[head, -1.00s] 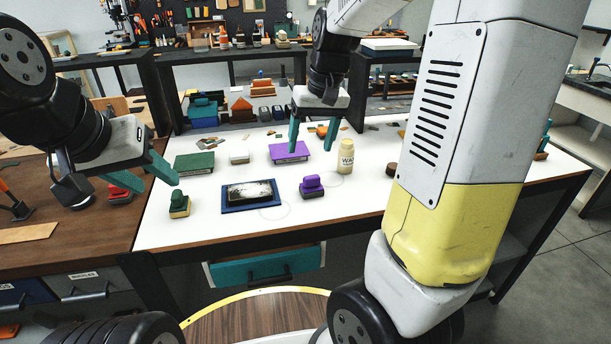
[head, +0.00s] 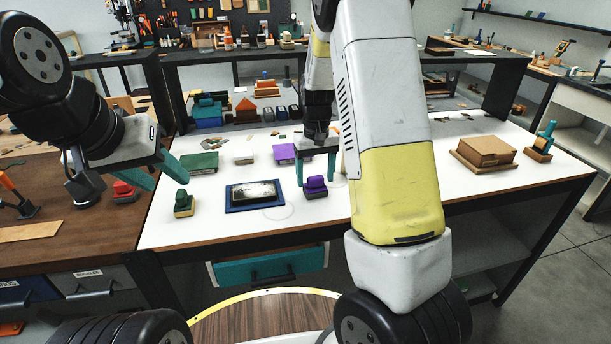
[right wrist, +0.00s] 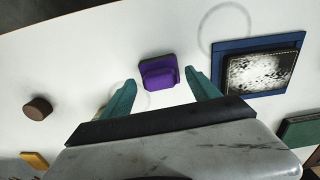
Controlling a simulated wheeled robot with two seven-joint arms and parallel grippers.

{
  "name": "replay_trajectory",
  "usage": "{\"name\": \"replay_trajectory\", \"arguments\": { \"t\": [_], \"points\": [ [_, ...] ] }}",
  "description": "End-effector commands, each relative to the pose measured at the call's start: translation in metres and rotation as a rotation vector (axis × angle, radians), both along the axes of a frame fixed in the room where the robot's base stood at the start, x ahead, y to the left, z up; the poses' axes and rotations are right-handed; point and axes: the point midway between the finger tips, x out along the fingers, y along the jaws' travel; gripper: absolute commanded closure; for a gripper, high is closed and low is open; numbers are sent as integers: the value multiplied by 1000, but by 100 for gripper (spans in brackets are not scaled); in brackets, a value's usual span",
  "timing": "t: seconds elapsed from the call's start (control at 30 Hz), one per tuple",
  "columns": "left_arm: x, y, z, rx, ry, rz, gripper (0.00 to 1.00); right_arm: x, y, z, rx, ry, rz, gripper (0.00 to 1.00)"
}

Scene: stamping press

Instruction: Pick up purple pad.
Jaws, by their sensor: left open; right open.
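My right gripper (head: 315,168) is open and empty, pointing down just right of the pad and behind the purple stamp (head: 315,186). In the right wrist view the purple stamp (right wrist: 158,72) shows beyond and between the open fingertips (right wrist: 160,82); the purple pad is not visible there. My left gripper (head: 168,178) is open and empty at the left, above the table edge near the green stamp (head: 183,204).
A brown box (head: 487,151) stands at right. My right arm hides the table's middle right.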

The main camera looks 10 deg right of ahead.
Motion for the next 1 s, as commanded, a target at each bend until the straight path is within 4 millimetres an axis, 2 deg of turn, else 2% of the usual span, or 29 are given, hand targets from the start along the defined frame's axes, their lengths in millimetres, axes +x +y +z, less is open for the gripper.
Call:
{"name": "replay_trajectory", "arguments": {
  "t": [0.1, 0.3, 0.37, 0.6, 0.67, 1.0],
  "points": [
    [0, 0, 0, 0, 0, 0, 55, 0, 0, -7, 0, 0, -2, 30],
    [0, 0, 0, 0, 0, 0, 55, 0, 0, -8, 0, -1, -1, 30],
    [0, 0, 0, 0, 0, 0, 55, 0, 0, -7, 0, -1, -1, 40],
    [0, 0, 0, 0, 0, 0, 55, 0, 0, -7, 0, -1, -1, 87],
    [0, 0, 0, 0, 0, 0, 55, 0, 0, -7, 0, -1, -1, 96],
    [0, 0, 0, 0, 0, 0, 55, 0, 0, -2, 1, -2, -1, 96]
  ]
}}
